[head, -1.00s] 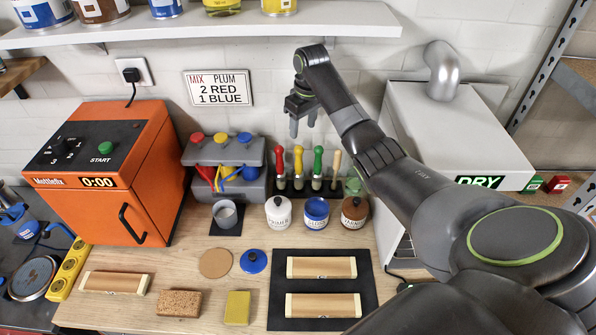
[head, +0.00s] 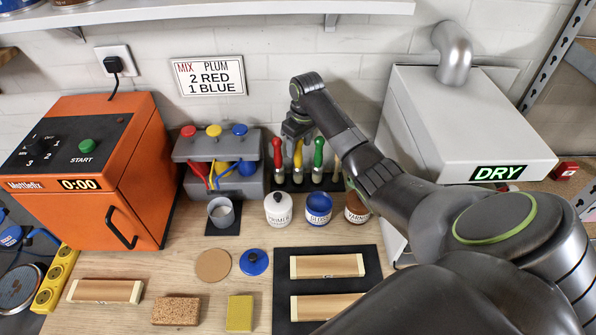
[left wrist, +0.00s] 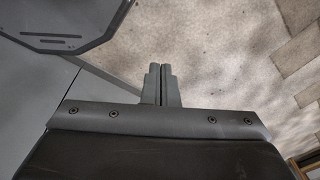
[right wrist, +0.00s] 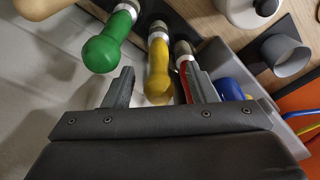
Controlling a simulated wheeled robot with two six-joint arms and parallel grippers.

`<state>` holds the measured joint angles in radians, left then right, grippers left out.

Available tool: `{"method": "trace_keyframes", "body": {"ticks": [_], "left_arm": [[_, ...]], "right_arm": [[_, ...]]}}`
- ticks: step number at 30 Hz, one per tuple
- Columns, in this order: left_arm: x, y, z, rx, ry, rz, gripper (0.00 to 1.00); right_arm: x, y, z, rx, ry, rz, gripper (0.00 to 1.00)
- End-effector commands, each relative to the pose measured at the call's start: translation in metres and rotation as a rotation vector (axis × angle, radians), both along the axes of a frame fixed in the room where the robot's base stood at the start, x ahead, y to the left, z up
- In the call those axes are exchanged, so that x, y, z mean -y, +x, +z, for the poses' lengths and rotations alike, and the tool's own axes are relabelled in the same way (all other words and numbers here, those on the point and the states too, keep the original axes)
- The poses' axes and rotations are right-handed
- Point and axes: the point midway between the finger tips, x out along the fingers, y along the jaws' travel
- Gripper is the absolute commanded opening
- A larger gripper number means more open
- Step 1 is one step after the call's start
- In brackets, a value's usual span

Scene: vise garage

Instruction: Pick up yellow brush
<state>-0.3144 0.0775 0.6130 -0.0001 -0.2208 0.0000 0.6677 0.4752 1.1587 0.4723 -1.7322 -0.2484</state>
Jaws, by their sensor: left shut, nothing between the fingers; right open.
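The yellow brush (head: 298,158) stands upright, handle up, in a dark rack between the red brush (head: 277,155) and the green brush (head: 318,155). My right gripper (head: 298,140) is open at the top of the yellow handle. In the right wrist view the yellow brush (right wrist: 158,72) lies between the two spread fingers of the gripper (right wrist: 160,88); I see no finger touching it. The green brush (right wrist: 102,52) is beside the left finger, and the red brush is mostly hidden behind the right finger. My left gripper (left wrist: 160,85) is shut and empty, away from the bench.
A wooden-handled brush (head: 336,165) stands at the rack's right end. Jars of primer (head: 278,210), a blue jar (head: 318,208) and varnish (head: 357,208) stand in front. A grey paint dispenser (head: 218,150) is left of the rack. The white dryer (head: 460,120) is at right.

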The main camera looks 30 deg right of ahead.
Motion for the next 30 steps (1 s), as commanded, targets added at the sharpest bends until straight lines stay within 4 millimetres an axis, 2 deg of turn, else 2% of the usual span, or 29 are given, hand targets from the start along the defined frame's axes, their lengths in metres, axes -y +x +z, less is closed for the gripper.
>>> {"method": "trace_keyframes", "body": {"ticks": [1,6,11,17,20,28,30], "left_arm": [[0.000,0.001,-0.013,0.002,0.000,0.000,0.00],[0.000,0.014,-0.030,0.018,0.000,-0.004,0.00],[-0.001,0.026,-0.035,0.036,0.001,-0.007,0.00],[-0.002,0.023,-0.033,0.033,0.003,-0.007,0.00],[-0.003,0.017,-0.033,0.025,0.004,-0.006,0.00],[-0.003,0.012,-0.034,0.018,0.003,-0.004,0.00],[-0.003,0.012,-0.034,0.018,0.003,-0.004,0.00]], "right_arm": [[0.000,-0.001,-0.011,0.000,0.000,0.001,0.52],[0.000,-0.002,-0.027,0.001,0.000,0.003,0.52],[-0.001,-0.003,-0.031,0.001,0.000,0.004,0.52],[0.000,-0.004,-0.030,0.000,0.000,0.004,0.52],[0.000,-0.004,-0.030,0.000,0.000,0.004,0.41],[0.000,-0.004,-0.030,0.000,0.000,0.004,0.06],[-0.001,-0.003,-0.030,0.000,0.000,0.004,0.03]]}}
